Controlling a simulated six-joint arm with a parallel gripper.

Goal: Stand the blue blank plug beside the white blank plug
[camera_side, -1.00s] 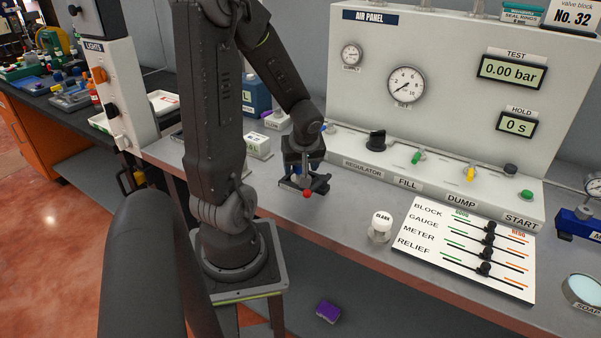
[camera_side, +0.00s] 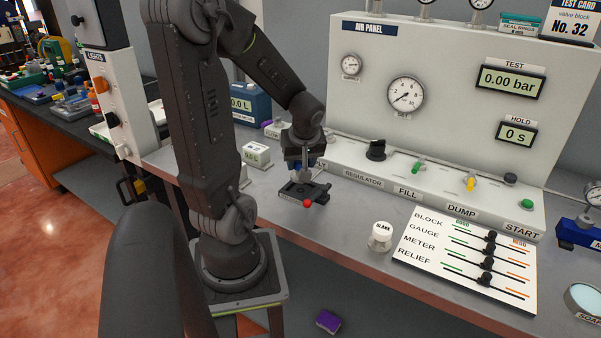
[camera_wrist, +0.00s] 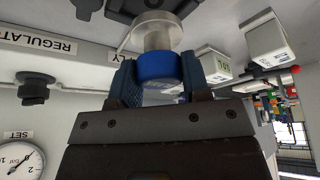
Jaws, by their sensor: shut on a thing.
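The blue blank plug (camera_wrist: 157,66) is between the two fingers of my gripper (camera_wrist: 158,82) in the wrist view, with a metal stem and a round silver piece beyond its blue part. My gripper (camera_side: 304,168) is shut on it, just above a black fixture with a red knob (camera_side: 306,203) in the side view. Whether the plug is clear of that fixture I cannot tell. The white blank plug (camera_side: 381,237) stands upright on the bench, right of and nearer than my gripper, with a "BLANK" label on top.
The air panel (camera_side: 440,110) with its gauges and knobs stands behind. A white slider board (camera_side: 470,250) lies right of the white plug. Small labelled boxes (camera_side: 256,153) stand left of my gripper. Bare bench shows between the fixture and the white plug.

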